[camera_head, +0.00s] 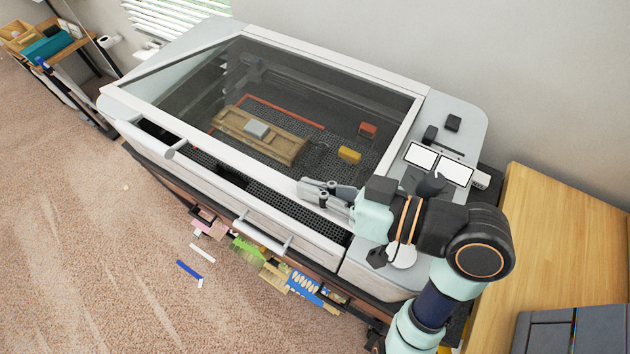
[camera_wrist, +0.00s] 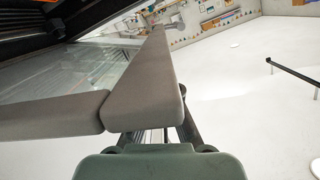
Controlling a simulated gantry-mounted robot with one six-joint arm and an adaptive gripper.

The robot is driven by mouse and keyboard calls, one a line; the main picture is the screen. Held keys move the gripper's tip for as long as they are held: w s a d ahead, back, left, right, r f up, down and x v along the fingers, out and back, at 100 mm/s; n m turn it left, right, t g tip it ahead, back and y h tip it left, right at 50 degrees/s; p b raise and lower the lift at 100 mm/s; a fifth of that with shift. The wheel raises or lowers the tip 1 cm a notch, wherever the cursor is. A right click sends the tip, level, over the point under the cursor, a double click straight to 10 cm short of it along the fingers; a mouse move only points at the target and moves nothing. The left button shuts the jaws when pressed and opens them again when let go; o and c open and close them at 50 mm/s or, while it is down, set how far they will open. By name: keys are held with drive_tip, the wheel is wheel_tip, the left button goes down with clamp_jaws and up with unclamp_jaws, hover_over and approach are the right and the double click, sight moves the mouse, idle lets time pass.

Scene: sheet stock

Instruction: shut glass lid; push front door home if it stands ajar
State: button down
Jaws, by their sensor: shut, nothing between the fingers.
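The glass lid (camera_head: 300,95) of the large grey-white machine shows a pale frame around a dark pane. Its front edge stands above the body, leaving a gap with the honeycomb bed in view, so the lid is partly open. In the wrist view its frame (camera_wrist: 150,85) crosses close in front of my gripper. The front door (camera_head: 215,195) is the pale front panel with a bar handle (camera_head: 262,238); I cannot tell whether it is ajar. My gripper (camera_head: 312,193) is shut and empty at the lid's front right corner. The frame hides its fingertips in the wrist view; contact is unclear.
Inside the bed lie a wooden piece (camera_head: 285,150) with a grey block, a yellow block (camera_head: 349,155) and a red block (camera_head: 368,130). A control panel (camera_head: 437,165) is right of the lid. A wooden table (camera_head: 545,220) stands at right. Carpet (camera_head: 90,260) is open at front left.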

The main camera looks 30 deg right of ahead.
drive_tip(key=shift+a+f, duration=0.1)
drive_tip(key=shift+f, duration=0.15)
drive_tip(key=r+p, duration=0.2)
drive_tip(key=d+r+p, duration=0.1)
drive_tip(key=r+p, duration=0.2)
drive_tip(key=shift+r, duration=0.1)
drive_tip(key=f+v, duration=0.1)
drive_tip(key=v, duration=0.8)
drive_tip(key=shift+s, duration=0.3)
drive_tip(key=shift+r, duration=0.1)
